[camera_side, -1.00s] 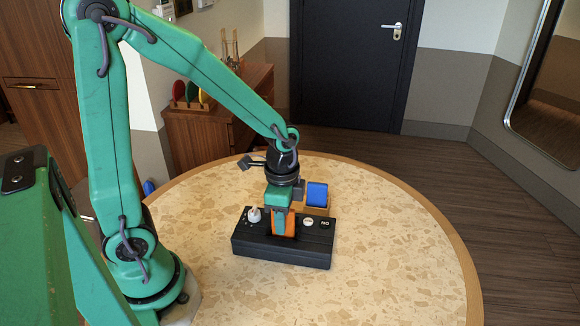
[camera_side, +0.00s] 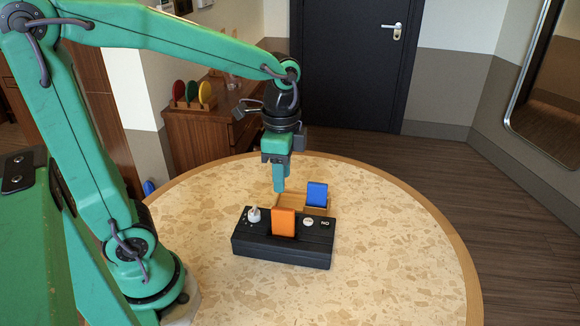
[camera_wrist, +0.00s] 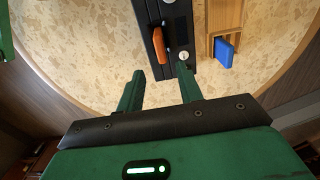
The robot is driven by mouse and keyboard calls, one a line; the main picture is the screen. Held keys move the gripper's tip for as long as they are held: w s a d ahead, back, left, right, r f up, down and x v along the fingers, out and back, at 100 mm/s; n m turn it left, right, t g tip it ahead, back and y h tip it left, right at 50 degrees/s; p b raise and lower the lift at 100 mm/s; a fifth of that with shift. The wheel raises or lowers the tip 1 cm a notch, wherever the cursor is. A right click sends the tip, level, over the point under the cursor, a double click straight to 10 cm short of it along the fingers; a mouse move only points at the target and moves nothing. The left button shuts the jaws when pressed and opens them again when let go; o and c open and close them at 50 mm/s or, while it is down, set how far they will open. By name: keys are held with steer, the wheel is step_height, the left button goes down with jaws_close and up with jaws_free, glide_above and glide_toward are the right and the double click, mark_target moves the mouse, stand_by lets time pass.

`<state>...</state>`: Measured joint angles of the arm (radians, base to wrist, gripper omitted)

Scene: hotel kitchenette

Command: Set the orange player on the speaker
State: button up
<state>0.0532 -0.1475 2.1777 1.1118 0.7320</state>
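The orange player (camera_side: 284,222) stands upright on top of the black speaker (camera_side: 282,252), between a white knob and a round white button. It also shows in the wrist view (camera_wrist: 159,44), standing on the dark speaker (camera_wrist: 150,14). My gripper (camera_side: 279,188) is above the speaker and slightly behind the orange player, clear of it. In the wrist view, the two green fingers (camera_wrist: 158,74) are spread apart with nothing between them.
A blue player (camera_side: 317,194) stands in a wooden stand (camera_side: 290,201) just behind the speaker. The white knob (camera_side: 254,215) sticks up on the speaker's left. The round table (camera_side: 400,270) is clear in front and to the right.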

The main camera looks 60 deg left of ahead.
steer(key=shift+r, duration=0.1)
stand_by(0.6)
steer(key=s+a+r+n+t, duration=0.1)
steer(key=s+r+n+t, duration=0.3)
steer(key=s+n, duration=0.3)
steer(key=shift+a+n+t, duration=0.3)
steer(key=shift+n+t, duration=0.5)
steer(key=shift+n, duration=0.2)
steer(key=shift+s+r, duration=0.1)
stand_by(0.6)
